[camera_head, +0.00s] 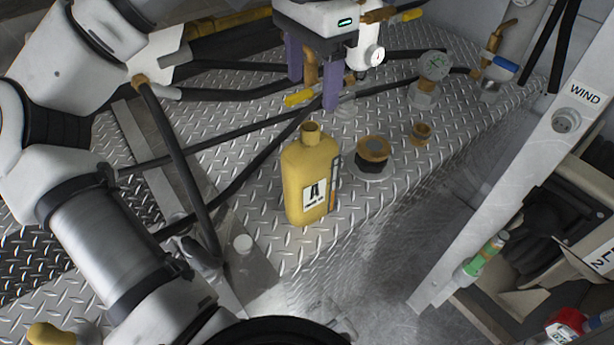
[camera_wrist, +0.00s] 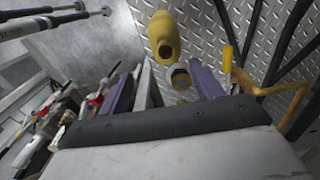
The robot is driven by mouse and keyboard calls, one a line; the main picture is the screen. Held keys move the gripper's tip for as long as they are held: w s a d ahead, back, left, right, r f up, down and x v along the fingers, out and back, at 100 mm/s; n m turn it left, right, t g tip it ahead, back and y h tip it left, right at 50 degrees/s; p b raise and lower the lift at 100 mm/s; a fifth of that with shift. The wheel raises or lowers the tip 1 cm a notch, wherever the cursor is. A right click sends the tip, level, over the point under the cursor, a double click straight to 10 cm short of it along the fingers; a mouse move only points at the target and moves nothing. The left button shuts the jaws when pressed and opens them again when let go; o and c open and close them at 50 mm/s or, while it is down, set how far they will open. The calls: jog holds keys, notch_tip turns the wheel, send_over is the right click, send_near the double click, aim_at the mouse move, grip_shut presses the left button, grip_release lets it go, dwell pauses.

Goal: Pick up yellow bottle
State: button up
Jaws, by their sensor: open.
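The yellow bottle (camera_head: 310,178) stands upright on a diamond-plate metal surface in the head view, with a white label marked "A" on its front and an open neck on top. In the wrist view the yellow bottle (camera_wrist: 165,38) shows at the top centre, beyond the fingers. My gripper (camera_head: 312,85) is open and empty, its purple fingers pointing down above and behind the bottle, not touching it. In the wrist view the purple fingers of my gripper (camera_wrist: 163,88) stand wide apart, with a round brass-coloured fitting between them.
A brass-topped cap (camera_head: 373,153) and a smaller brass fitting (camera_head: 421,132) stand right of the bottle. Black hoses (camera_head: 240,175) run behind and left of it. A yellow-handled valve (camera_head: 299,98) is close to my fingers. A white post (camera_head: 530,170) stands at the right.

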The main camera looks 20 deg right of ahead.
send_over(310, 129)
jog(key=s, duration=0.2)
jog(key=f, duration=0.5)
jog(key=shift+a+f, duration=0.2)
jog(key=shift+a, duration=0.05)
jog(key=shift+w+f+p, duration=0.2)
jog(key=shift+f+p, duration=0.05)
jog(key=shift+f, duration=1.05)
jog(key=shift+w+f+p, duration=0.2)
jog(key=shift+f, duration=1.05)
jog(key=shift+d, duration=0.1)
jog(key=shift+c, duration=0.5)
grip_shut()
